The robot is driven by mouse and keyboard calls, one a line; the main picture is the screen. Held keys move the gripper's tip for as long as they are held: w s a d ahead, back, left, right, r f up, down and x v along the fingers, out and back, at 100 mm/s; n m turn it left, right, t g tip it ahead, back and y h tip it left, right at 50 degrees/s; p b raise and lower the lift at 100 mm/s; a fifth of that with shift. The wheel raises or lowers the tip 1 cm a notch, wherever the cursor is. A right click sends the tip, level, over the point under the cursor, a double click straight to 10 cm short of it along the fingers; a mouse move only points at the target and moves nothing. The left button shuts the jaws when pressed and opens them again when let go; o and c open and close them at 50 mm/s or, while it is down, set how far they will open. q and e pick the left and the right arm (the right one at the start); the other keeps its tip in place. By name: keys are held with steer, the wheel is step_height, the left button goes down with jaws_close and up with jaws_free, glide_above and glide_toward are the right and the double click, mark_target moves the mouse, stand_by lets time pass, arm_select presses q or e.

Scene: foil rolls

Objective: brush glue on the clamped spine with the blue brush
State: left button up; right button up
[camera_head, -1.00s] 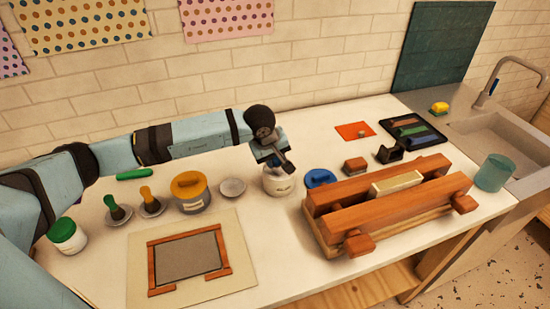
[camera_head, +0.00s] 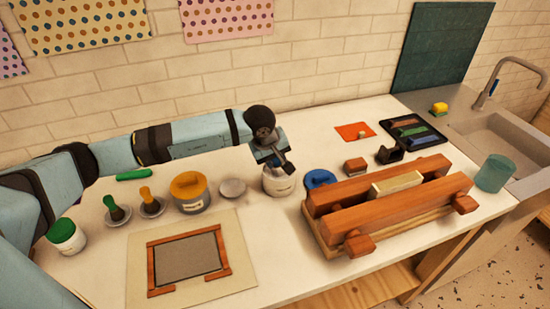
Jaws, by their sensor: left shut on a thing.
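The clamped spine is a cream block (camera_head: 397,184) held upright between the two wooden beams of a press (camera_head: 400,208) at right. My left gripper (camera_head: 286,168) is over the mouth of a white glue jar (camera_head: 278,185), left of the press. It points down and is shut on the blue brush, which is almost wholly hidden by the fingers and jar. I cannot tell how deep the bristles are. A blue lid (camera_head: 320,178) lies between jar and press. My right gripper is not in view.
A framed board (camera_head: 188,258) lies in front.

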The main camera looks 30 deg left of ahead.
arm_select(q)
steer(key=shift+r+p, duration=1)
steer(key=shift+r, duration=2.45)
